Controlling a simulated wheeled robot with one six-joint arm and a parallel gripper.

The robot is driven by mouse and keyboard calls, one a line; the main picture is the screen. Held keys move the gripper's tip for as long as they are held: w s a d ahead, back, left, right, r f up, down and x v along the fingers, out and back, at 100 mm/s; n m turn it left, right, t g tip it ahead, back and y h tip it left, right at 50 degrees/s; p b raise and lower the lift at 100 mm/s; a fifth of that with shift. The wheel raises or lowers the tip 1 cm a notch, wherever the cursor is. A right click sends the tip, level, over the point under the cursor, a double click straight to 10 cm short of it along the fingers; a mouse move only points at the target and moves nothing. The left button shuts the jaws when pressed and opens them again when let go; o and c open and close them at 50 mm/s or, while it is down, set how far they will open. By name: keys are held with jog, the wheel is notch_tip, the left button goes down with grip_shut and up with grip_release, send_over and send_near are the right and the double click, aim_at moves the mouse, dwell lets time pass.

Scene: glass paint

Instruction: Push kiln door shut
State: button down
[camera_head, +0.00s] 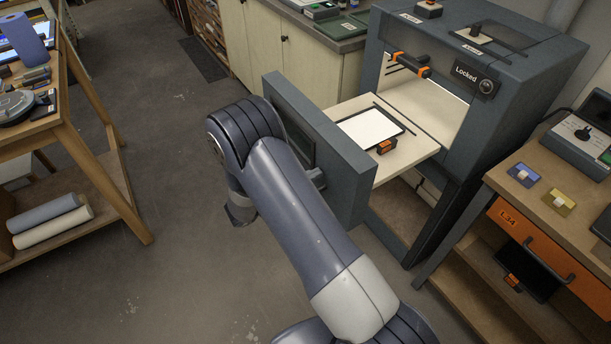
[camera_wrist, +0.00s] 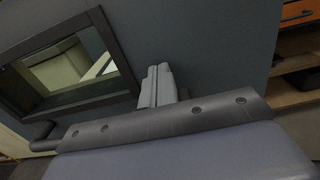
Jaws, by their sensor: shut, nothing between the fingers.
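The kiln (camera_head: 400,215) is a dark grey cabinet on the right of the head view. Its thick grey door (camera_head: 335,150) stands out from the opening, at the front end of a pulled-out pale shelf (camera_head: 355,103). A dark-framed tray with a white sheet (camera_head: 370,128) lies on that shelf. In the wrist view the door's outer face (camera_wrist: 215,40) fills much of the picture, with its dark-framed window (camera_wrist: 75,70) at left. My gripper (camera_wrist: 157,72) is shut and empty, pointing at the plain face right of the window. I cannot tell whether it touches.
A sign reading "Locked" (camera_head: 466,75) is on the kiln front. A wooden bench with an orange drawer (camera_head: 525,240) stands close at right. A cream cabinet (camera_head: 310,60) is behind, and a wooden rack (camera_head: 75,150) at left. The floor (camera_head: 150,270) between is clear.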

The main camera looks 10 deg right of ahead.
jog(key=shift+d, duration=0.1)
jog(key=b, duration=1.4)
send_near(386, 145)
jog(key=x, duration=0.7)
jog(key=r+x, duration=0.1)
jog(key=x, duration=0.7)
jog(key=r+x, duration=0.1)
jog(key=x, duration=0.7)
jog(key=shift+w, duration=0.1)
jog(key=shift+w+d+r, duration=0.1)
jog(key=shift+w+d, duration=0.1)
jog(key=shift+d, duration=0.4)
jog(key=shift+r, duration=0.35)
jog(key=shift+a+b, duration=0.1)
jog(key=shift+b, duration=0.25)
jog(key=b+v, duration=0.1)
jog(key=v, duration=0.6)
jog(key=b+v, duration=0.1)
jog(key=v, duration=0.6)
jog(key=shift+f, duration=0.25)
